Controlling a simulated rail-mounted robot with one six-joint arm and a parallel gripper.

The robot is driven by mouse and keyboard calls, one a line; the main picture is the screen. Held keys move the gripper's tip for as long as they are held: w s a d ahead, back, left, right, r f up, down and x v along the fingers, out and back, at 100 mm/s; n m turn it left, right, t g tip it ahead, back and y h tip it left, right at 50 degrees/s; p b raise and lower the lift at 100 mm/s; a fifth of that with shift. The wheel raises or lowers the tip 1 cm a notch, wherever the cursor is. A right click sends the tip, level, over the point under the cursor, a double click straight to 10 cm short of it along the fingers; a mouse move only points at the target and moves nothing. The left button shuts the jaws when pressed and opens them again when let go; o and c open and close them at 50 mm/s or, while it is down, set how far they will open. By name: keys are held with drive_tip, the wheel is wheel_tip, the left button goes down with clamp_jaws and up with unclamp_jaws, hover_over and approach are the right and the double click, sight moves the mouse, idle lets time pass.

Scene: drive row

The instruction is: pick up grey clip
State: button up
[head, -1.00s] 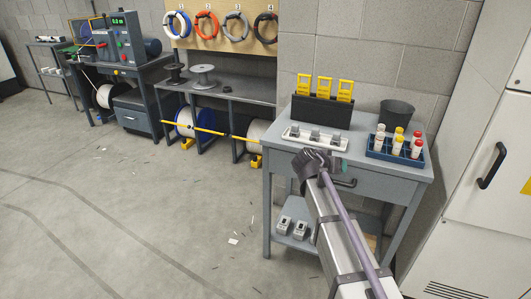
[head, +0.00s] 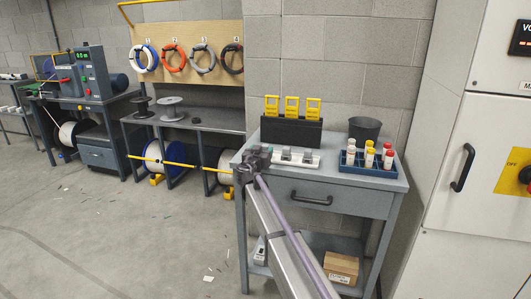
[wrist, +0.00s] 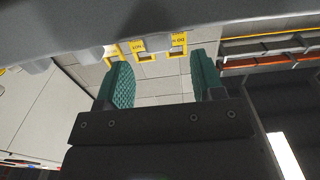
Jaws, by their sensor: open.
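Small grey clips (head: 287,154) sit in a white tray (head: 312,166) on the grey workbench. My gripper (head: 262,152) is at the left end of the tray in the head view and hides that end. I cannot tell whether it touches anything there. In the wrist view my gripper (wrist: 162,85) shows two teal fingers spread apart with nothing between them. No clip can be made out clearly in the wrist view.
A black holder (head: 292,130) with yellow tags stands behind the tray. A dark cup (head: 364,128) and a blue rack (head: 368,168) of capped bottles stand to the right. A white cabinet (head: 470,170) is at the far right. A box (head: 341,267) sits on the lower shelf.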

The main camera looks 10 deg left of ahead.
sight(265, 148)
drive_tip(key=w, duration=0.4)
drive_tip(key=shift+w+d+f, duration=0.2)
drive_tip(key=shift+w+d, duration=0.05)
drive_tip(key=shift+d, duration=0.15)
drive_tip(key=c, duration=1)
